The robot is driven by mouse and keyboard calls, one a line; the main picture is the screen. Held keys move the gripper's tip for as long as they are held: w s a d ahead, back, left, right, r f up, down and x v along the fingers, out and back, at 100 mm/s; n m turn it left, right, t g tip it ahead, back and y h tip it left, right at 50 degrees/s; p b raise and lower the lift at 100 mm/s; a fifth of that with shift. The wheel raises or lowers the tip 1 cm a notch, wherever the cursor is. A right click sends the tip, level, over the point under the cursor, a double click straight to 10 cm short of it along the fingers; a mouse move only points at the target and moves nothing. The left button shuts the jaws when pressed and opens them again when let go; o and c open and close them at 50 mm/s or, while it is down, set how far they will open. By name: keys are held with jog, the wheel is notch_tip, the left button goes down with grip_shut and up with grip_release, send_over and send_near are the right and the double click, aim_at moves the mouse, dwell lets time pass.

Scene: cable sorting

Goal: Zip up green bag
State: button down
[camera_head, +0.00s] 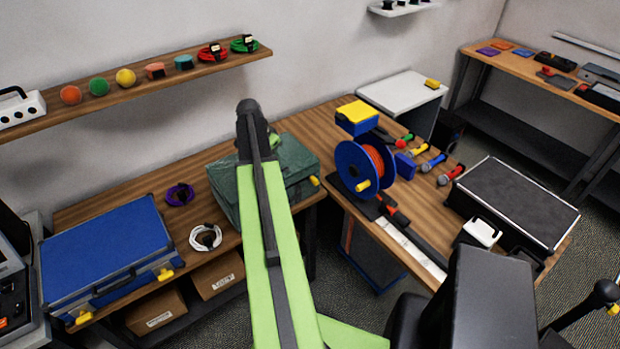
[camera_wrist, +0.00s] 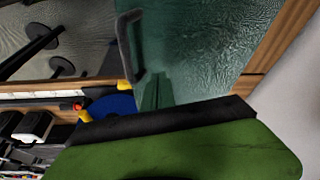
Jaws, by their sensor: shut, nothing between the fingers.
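The green bag (camera_head: 292,160) lies on the wooden workbench, in the corner where two bench tops meet. My lime-green arm and its dark end cover its middle in the head view. A yellow tab (camera_head: 314,181) shows at its right front edge. In the wrist view the bag's textured green top (camera_wrist: 205,45) fills the upper middle, with a dark handle (camera_wrist: 130,45) and a yellow tab (camera_wrist: 124,86) at its side. My gripper (camera_head: 250,112) is at the arm's dark end, over the bag's back part, shut and empty. Its fingertips are not clear. I cannot tell whether it touches the bag.
A blue case (camera_head: 105,245), a purple cable coil (camera_head: 180,194) and a white cable coil (camera_head: 205,238) lie to the left. A blue reel with orange cable (camera_head: 365,168) stands close on the right. A shelf (camera_head: 150,85) hangs above the left bench.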

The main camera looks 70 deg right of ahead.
aim_at(314, 180)
jog(key=s+d+m, duration=0.1)
jog(key=s+d, duration=0.2)
jog(key=s, duration=0.5)
jog(key=s+d+m, duration=0.2)
jog(key=s+d, duration=0.2)
jog(key=s, duration=0.3)
jog(key=s+a+b+x, duration=0.1)
jog(key=b+x, duration=1)
jog(key=shift+g, duration=0.4)
jog(key=w+a, duration=0.1)
jog(key=w+a+r+p, duration=0.1)
jog(key=a, duration=0.1)
jog(key=shift+w+a+p, duration=0.15)
jog(key=shift+w+p, duration=0.05)
jog(key=shift+p, duration=0.1)
